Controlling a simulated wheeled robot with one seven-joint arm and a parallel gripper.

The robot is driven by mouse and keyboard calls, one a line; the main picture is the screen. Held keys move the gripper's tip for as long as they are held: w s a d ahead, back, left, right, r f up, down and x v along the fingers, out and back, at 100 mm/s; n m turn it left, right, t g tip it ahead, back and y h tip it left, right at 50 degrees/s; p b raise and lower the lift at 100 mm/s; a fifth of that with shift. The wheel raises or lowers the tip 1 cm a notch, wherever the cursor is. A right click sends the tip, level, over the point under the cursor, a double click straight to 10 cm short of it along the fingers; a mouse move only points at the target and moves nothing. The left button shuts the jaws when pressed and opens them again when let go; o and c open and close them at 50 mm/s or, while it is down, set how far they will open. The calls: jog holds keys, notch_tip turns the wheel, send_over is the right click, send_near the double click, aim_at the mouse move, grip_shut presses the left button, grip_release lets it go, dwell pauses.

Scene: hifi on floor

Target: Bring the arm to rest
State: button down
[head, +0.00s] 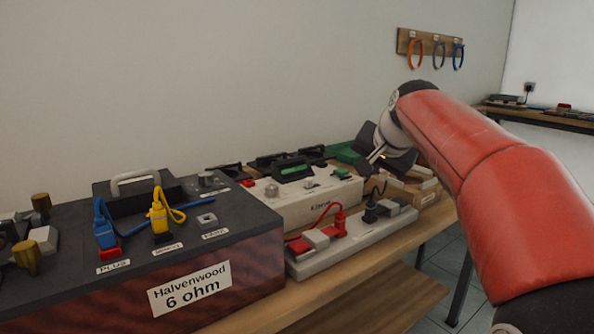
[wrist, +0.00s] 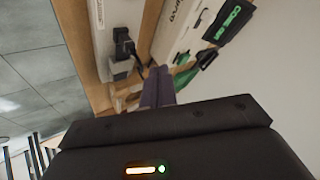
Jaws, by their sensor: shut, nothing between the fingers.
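My red arm (head: 480,165) reaches in from the right in the head view, raised over the bench's right part. My gripper (head: 368,165) is at its end, above the far end of the bench, and is shut with nothing held. In the wrist view the dark gripper body fills the bottom, and the fingers (wrist: 157,88) sit together above the wooden bench top. Whether the fingertips touch anything below cannot be told.
A dark box labelled "Halvenwood 6 ohm" (head: 190,285) stands on the bench (head: 300,305) with blue and yellow plugs. A white device (head: 290,200) and a white strip (head: 350,240) with red and black plugs stand near the gripper. A wall rack (head: 411,45) holds coloured loops. Floor lies right.

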jog(key=s+f+n+g, duration=0.1)
jog(key=s+f+n, duration=0.1)
jog(key=s+f, duration=0.5)
jog(key=s+f+n+g+h, duration=0.1)
jog(key=s+f, duration=0.6)
jog(key=s, duration=0.7)
jog(key=s+f+n, duration=0.2)
jog(key=s+f, duration=0.5)
jog(key=s, duration=0.4)
jog(key=shift+d+n+g, duration=0.15)
jog(key=shift+n+g, duration=0.25)
